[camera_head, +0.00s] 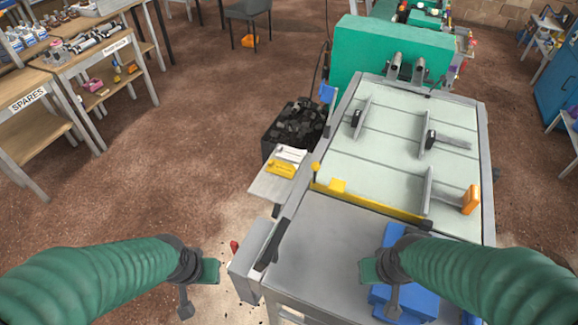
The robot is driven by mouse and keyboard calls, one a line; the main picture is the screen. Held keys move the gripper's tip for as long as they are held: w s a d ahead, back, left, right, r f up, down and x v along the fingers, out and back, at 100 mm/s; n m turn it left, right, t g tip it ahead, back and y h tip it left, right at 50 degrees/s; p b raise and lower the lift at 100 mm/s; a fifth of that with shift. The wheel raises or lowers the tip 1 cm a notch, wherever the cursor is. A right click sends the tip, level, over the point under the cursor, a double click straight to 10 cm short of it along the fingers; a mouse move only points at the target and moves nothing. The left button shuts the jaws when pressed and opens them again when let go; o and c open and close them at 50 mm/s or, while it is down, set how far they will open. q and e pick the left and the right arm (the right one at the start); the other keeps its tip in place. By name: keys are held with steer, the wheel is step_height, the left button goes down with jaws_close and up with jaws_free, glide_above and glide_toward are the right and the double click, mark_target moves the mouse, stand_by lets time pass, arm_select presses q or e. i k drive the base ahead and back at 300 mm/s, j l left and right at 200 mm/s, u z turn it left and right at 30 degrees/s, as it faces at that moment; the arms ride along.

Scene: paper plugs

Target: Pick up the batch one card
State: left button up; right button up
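A white card (290,154) and a yellow card (281,168) stand on a small pale side shelf (265,187), left of the machine bed. Their print is too small to read, so I cannot tell which is the batch one card. My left gripper (203,285) is over the floor at the lower left, apart from both cards and nearer to me. My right gripper (381,284) is over the metal table's right part, beside a blue object. Neither gripper visibly holds anything, but their finger openings cannot be made out.
A grey metal table (325,245) lies in front, with a blue object (410,296) at right. A yellow rail (375,203) borders the pale machine bed (375,150). A grey box (247,262) juts out at the table's left. A black bin (294,125) stands behind the shelf.

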mark_target(294, 154)
steer(key=k+u, duration=0.3)
steer(key=u, duration=0.15)
steer(key=k+j+u, duration=0.2)
steer(key=u, duration=0.25)
steer(key=i+j+u, duration=0.55)
steer(key=u, duration=0.3)
steer(key=i+u, duration=0.4)
steer(key=i+z, duration=0.45)
steer(key=i, duration=0.2)
steer(key=i+j+z, duration=0.25)
steer(key=i+z, duration=0.25)
steer(key=i+l+z, duration=0.25)
steer(key=z, duration=0.2)
steer(key=i+z, duration=0.9)
steer(key=i+j+z, duration=0.15)
steer(key=i+z, duration=0.7)
steer(key=i+j+z, duration=0.3)
steer(key=i+z, duration=0.15)
steer(key=i+j+z, duration=0.4)
steer(key=i, duration=0.15)
steer(key=z, duration=0.3)
